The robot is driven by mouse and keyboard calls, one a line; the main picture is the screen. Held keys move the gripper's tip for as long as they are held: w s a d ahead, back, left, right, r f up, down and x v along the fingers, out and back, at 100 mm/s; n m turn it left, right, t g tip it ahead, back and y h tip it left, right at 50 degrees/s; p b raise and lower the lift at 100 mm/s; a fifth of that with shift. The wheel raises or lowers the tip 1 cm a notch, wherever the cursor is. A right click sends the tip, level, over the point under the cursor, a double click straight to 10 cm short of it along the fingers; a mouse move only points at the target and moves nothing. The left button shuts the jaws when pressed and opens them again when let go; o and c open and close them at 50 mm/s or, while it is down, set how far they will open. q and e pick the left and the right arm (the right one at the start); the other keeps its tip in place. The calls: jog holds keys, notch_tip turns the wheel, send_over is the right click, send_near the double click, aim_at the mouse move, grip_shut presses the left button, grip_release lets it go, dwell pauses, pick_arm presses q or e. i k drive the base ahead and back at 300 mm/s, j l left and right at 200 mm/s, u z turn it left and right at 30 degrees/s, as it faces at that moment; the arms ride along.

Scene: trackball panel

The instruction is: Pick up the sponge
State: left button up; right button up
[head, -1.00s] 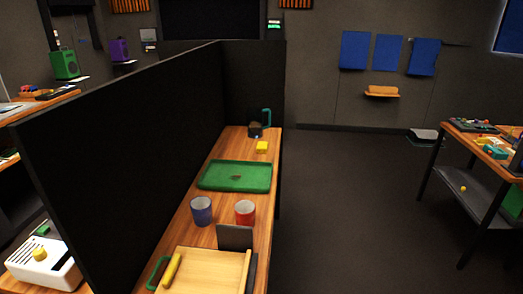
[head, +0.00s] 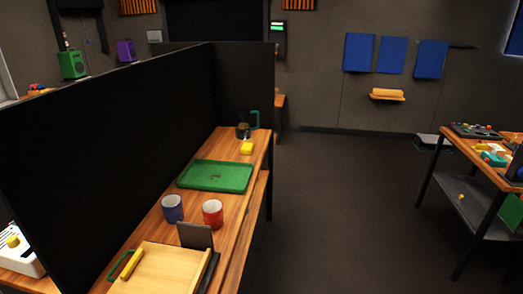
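Neither of my grippers is in the head view. Nothing covers the yellow block.
A blue cup (head: 172,208), a red cup (head: 212,214) and a wooden board (head: 160,270) stand nearer on the table. A tall black partition (head: 110,150) runs along its left side. Open floor (head: 340,210) lies to its right, before another table (head: 480,155).

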aim_at(247, 148)
jog(key=i+l, duration=0.15)
jog(key=l, duration=0.2)
jog(key=i+l+u, duration=0.1)
jog(key=l, duration=0.25)
jog(key=i+l, duration=0.25)
jog(key=i+l+u, duration=0.1)
jog(key=l, duration=0.35)
jog(key=i, duration=0.05)
